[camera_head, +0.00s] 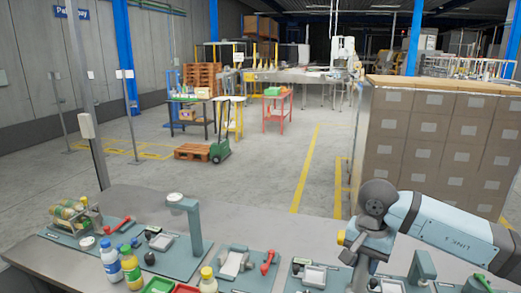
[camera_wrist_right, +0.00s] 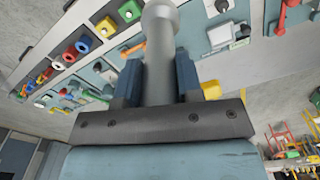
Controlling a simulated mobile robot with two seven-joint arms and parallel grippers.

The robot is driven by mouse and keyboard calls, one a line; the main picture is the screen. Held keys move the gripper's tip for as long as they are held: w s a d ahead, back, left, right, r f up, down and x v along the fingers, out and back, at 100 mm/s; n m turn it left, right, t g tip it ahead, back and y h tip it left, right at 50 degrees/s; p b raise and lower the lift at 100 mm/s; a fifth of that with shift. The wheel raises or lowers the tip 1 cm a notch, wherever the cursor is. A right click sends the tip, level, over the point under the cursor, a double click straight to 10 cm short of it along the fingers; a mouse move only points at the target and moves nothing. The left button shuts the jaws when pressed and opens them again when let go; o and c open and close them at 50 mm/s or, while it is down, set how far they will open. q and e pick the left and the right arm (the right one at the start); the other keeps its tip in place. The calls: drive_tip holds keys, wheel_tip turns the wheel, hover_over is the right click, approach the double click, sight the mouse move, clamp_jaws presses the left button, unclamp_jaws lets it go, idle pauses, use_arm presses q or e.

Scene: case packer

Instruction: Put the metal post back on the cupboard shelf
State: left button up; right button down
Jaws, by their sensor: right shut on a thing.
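The grey metal post (camera_wrist_right: 159,45) stands up between the fingers of my right gripper (camera_wrist_right: 157,80) in the right wrist view. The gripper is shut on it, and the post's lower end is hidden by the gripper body. In the head view my right arm comes in from the right and bends down over the right part of the bench. I cannot make out the post there. My left gripper is not in view. No cupboard shelf can be clearly made out in either view.
A grey bench (camera_head: 265,222) crosses the front, holding tool mats, bottles (camera_head: 131,268), a red-handled tool (camera_head: 268,262) and an upright grey-green stand (camera_head: 190,225). A tall stack of cartons (camera_head: 440,140) stands behind my right arm. Open floor lies beyond the bench.

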drive_tip(key=s+n, duration=0.1)
drive_tip(key=n, duration=0.1)
drive_tip(key=s+n+p, duration=0.1)
drive_tip(key=s+n, duration=0.1)
drive_tip(key=s+d+n, duration=0.1)
drive_tip(key=n, duration=0.2)
drive_tip(key=shift+s+d+f+p, duration=0.1)
drive_tip(key=shift+s+f+p, duration=0.15)
drive_tip(key=shift+p, duration=0.1)
